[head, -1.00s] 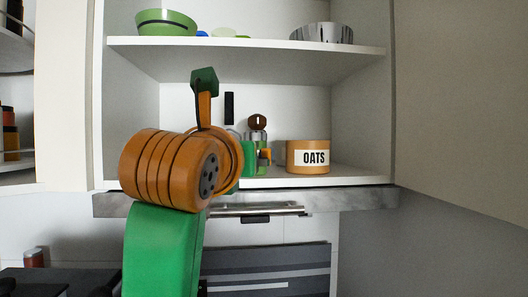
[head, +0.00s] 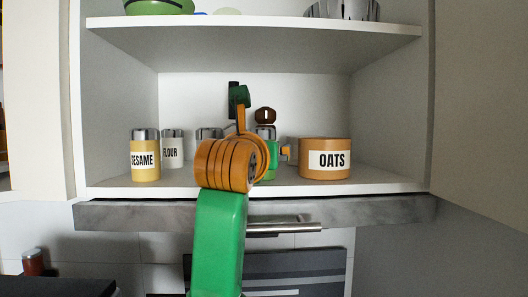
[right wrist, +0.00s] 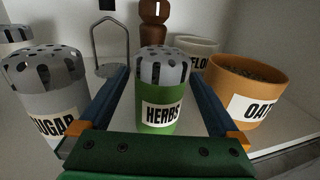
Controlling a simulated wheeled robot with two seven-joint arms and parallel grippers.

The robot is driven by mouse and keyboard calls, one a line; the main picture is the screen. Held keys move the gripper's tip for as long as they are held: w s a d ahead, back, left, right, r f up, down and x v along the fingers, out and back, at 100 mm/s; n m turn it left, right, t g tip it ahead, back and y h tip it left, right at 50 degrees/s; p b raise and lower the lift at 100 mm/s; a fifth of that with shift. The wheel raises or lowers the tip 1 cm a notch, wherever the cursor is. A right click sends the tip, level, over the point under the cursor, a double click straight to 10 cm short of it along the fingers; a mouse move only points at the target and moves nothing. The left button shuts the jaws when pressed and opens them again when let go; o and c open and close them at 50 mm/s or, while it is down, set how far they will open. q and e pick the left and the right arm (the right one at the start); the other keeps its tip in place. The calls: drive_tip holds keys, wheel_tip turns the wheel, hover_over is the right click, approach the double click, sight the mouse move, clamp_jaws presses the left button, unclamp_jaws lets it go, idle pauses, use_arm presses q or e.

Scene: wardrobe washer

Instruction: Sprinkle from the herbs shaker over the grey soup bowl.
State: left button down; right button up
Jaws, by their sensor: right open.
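The herbs shaker (right wrist: 156,92) is green with a grey perforated lid and stands upright on the lower cupboard shelf. My right gripper (right wrist: 158,72) is open, with one finger on each side of the shaker; I cannot tell whether either finger touches it. In the head view my right arm hides part of the herbs shaker (head: 265,131). A grey metallic bowl with dark streaks (head: 342,10) sits on the upper shelf, cut off by the top edge; I cannot tell whether it is the grey soup bowl. My left gripper is out of view.
An oats pot (head: 325,158) stands right of the shaker and a sugar shaker (right wrist: 45,90) left. A brown object (right wrist: 153,20) and wire stand (right wrist: 112,45) are behind. A green bowl (head: 158,7) sits above.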

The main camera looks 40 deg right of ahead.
sight(259, 131)
drive_tip(key=shift+s+a, duration=0.1)
drive_tip(key=shift+a, duration=0.1)
drive_tip(key=shift+s+a+r, duration=0.15)
drive_tip(key=shift+a, duration=0.05)
drive_tip(key=shift+c, duration=1.2)
drive_tip(key=shift+a, duration=0.1)
drive_tip(key=c, duration=1.3)
drive_tip(key=shift+o, duration=0.2)
drive_tip(key=r, duration=0.3)
drive_tip(key=shift+d+r, duration=0.1)
drive_tip(key=shift+d, duration=0.15)
drive_tip(key=shift+a+r, duration=0.1)
drive_tip(key=shift+r, duration=0.3)
